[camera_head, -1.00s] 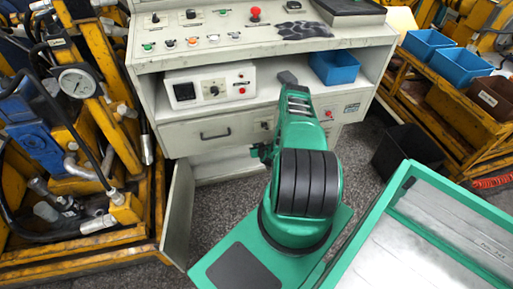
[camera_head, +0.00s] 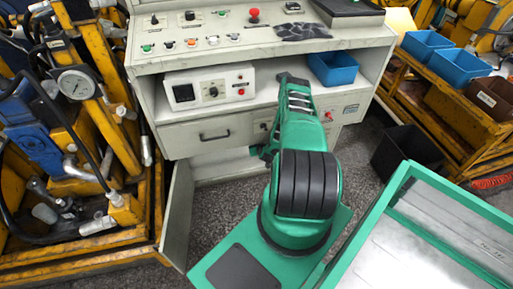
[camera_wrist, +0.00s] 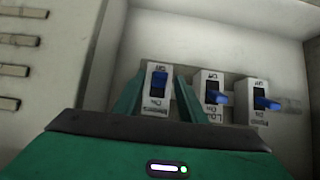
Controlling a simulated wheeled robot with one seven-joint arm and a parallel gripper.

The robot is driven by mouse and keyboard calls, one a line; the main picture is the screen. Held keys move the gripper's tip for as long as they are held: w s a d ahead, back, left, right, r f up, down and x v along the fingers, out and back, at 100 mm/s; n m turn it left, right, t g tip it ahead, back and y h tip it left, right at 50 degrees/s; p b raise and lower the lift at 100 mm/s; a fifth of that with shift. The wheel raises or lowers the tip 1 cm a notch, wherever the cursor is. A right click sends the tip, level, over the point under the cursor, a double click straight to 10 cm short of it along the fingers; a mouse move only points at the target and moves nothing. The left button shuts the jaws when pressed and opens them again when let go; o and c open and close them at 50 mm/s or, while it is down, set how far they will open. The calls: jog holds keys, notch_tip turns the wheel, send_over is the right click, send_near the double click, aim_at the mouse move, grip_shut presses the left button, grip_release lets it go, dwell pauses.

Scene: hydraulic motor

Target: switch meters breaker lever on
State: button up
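In the wrist view, the meters breaker (camera_wrist: 156,98) is the leftmost of three white switches on a pale wall. Its blue lever (camera_wrist: 158,81) sits at the upper end of its slot, by the OFF marking; ON and the label are below. My gripper (camera_wrist: 160,72) is open, with one green finger on each side of this breaker. Nothing is visibly held, and I cannot tell whether a finger touches the lever. In the head view the gripper and the breakers are hidden behind my arm and the cabinet front.
The middle breaker (camera_wrist: 212,97) and right breaker (camera_wrist: 262,103) stand close to the right finger, with their blue levers lower and sticking out. A control cabinet (camera_head: 262,52) surrounds my arm, with an open door (camera_head: 177,215) at lower left and a blue bin (camera_head: 333,69) on its shelf.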

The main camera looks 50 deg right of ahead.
jog(key=v, duration=1)
jog(key=shift+s+r, duration=0.15)
jog(key=shift+r, duration=0.05)
jog(key=shift+a, duration=0.1)
jog(key=w+d+f+t+h, duration=0.1)
jog(key=w+d+f+t, duration=0.1)
jog(key=w+d+f, duration=0.2)
jog(key=shift+w+f+h, duration=0.3)
jog(key=shift+w+f, duration=1.05)
jog(key=shift+f, duration=0.15)
jog(key=shift+d, duration=0.1)
